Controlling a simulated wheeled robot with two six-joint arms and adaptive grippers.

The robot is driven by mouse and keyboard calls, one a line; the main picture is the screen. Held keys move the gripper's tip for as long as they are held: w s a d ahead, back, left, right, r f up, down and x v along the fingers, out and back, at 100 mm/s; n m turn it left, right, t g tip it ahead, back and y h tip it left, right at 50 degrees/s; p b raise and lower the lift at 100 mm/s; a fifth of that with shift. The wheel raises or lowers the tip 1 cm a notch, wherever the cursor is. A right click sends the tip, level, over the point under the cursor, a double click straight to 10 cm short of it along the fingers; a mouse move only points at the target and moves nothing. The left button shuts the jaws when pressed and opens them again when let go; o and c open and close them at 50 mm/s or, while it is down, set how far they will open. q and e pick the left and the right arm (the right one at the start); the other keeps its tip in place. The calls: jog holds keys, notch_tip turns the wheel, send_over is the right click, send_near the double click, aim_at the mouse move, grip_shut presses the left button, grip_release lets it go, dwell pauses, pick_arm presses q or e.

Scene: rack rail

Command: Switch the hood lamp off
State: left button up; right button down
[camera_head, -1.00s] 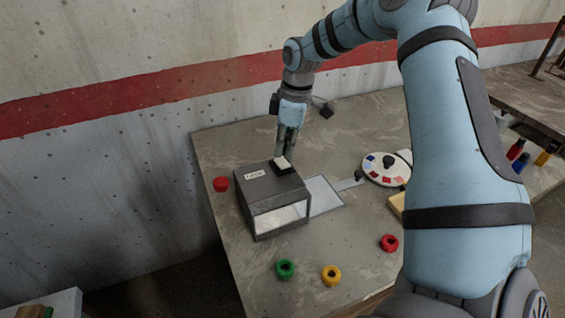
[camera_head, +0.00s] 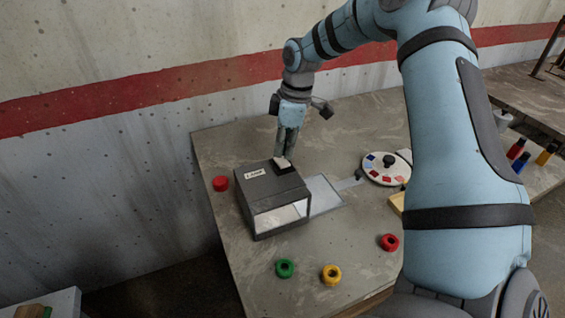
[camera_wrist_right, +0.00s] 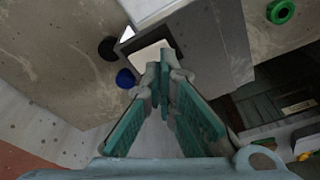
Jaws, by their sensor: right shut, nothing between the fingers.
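The hood (camera_head: 262,208) is a dark grey box on the table with a glazed front opening. Its top carries a white label (camera_head: 255,174) and a switch with a pale face (camera_head: 283,163). I cannot tell whether the lamp inside is lit or which way the switch is tipped. My right gripper (camera_head: 287,154) points down at the switch, shut and empty. In the right wrist view the fingertips (camera_wrist_right: 163,72) are at the edge of the pale switch face (camera_wrist_right: 151,53), close to or touching it; contact is unclear. My left gripper is not in view.
A wall is behind.

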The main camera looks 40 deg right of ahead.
aim_at(285, 163)
jog(key=shift+f+b, duration=1.05)
jog(key=shift+f, duration=0.15)
dwell(0.3)
notch_tip(285, 163, up, 7)
jog(key=p, duration=0.5)
jog(key=shift+r, duration=0.2)
jog(key=shift+f, duration=0.1)
jog(key=shift+f, duration=0.1)
